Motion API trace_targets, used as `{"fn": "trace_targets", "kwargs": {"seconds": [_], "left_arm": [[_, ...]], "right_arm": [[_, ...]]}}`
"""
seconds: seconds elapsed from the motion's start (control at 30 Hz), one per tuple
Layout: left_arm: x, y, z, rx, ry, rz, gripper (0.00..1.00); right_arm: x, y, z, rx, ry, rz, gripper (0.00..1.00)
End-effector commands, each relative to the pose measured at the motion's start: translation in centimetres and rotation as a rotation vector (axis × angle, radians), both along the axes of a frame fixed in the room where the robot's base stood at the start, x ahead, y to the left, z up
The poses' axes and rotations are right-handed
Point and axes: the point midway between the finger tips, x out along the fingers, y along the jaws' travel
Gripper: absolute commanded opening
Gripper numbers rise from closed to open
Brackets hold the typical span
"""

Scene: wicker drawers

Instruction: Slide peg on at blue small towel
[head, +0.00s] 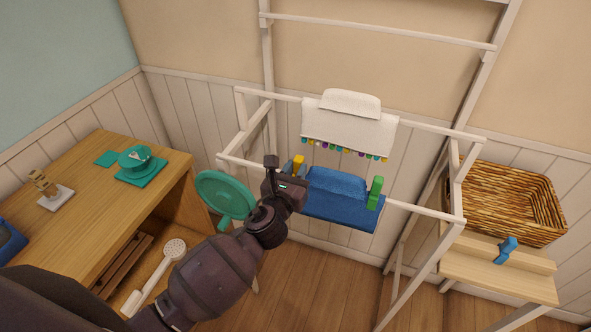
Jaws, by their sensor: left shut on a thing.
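The small blue towel (343,207) hangs folded over the front bar of the white drying rack (428,210). A green peg (375,193) stands upright on the bar at the towel's right edge. My left gripper (292,180) is at the towel's left edge, shut on a yellow-orange peg (299,164). The peg's top shows above the gripper; its lower part is hidden, so I cannot tell whether it grips the towel. A blue peg (506,251) sits on the wooden ledge at the right. My right gripper is not in view.
A white towel with coloured tassels (350,131) hangs on the rack's rear bar. A wicker basket (510,200) stands at the right. A teal round object (226,196) is just left of my gripper. A wooden desk (85,200) fills the left.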

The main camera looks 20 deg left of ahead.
Motion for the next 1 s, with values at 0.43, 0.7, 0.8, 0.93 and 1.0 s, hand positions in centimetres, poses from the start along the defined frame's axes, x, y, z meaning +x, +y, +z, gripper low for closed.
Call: {"fn": "trace_targets", "kwargs": {"seconds": [0.43,0.7,0.8,0.93,1.0], "left_arm": [[0.0,0.0,-0.1,0.0,0.0,0.0,0.52],[-1.3,0.1,-0.2,0.001,0.002,0.001,0.52],[-3.0,0.1,-0.2,0.0,0.002,0.0,0.52],[-5.4,0.2,-0.2,0.002,0.002,0.0,0.52],[-6.7,0.3,-0.2,0.001,0.002,0.0,0.52]], "right_arm": [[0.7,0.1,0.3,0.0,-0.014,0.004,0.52],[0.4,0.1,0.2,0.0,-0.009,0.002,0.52],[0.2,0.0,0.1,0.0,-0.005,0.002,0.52],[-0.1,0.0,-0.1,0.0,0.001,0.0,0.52],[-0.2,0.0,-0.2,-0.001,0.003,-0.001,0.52]]}}
